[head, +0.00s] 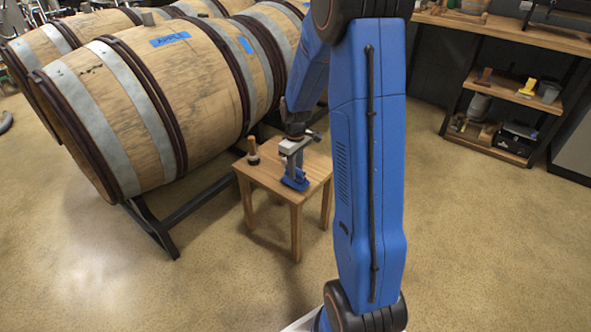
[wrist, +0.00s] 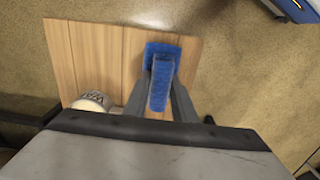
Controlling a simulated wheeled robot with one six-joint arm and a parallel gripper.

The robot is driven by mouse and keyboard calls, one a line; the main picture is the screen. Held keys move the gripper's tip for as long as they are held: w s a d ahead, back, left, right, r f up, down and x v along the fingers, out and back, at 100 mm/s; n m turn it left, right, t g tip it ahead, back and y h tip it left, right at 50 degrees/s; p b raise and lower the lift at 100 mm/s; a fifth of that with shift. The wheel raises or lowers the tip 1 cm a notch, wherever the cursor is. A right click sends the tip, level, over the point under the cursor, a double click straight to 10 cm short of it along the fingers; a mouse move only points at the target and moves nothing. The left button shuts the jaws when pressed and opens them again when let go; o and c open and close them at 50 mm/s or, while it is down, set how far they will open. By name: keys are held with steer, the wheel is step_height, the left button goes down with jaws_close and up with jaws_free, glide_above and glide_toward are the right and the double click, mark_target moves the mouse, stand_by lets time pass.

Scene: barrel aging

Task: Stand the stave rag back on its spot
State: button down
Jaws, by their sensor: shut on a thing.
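The blue stave rag (head: 295,183) is at the small wooden table (head: 270,175), near its front right part. It has a flat wide base and an upright part. My gripper (head: 293,167) comes down from above and is shut on the upright part. In the wrist view the rag (wrist: 163,52) shows between the two grey fingers (wrist: 160,88), over the bare boards of the tabletop (wrist: 100,60). I cannot tell whether its base touches the table or hangs just above it. The lower ends of the fingers partly hide the rag.
Large barrels (head: 150,95) on a dark rack stand left and behind. A shelf unit (head: 515,90) stands right. Floor in front is clear.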

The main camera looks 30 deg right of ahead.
steer(key=shift+f, duration=0.5)
steer(key=c, duration=1.4)
jaws_free()
steer(key=shift+r, duration=0.15)
steer(key=shift+r, duration=3.9)
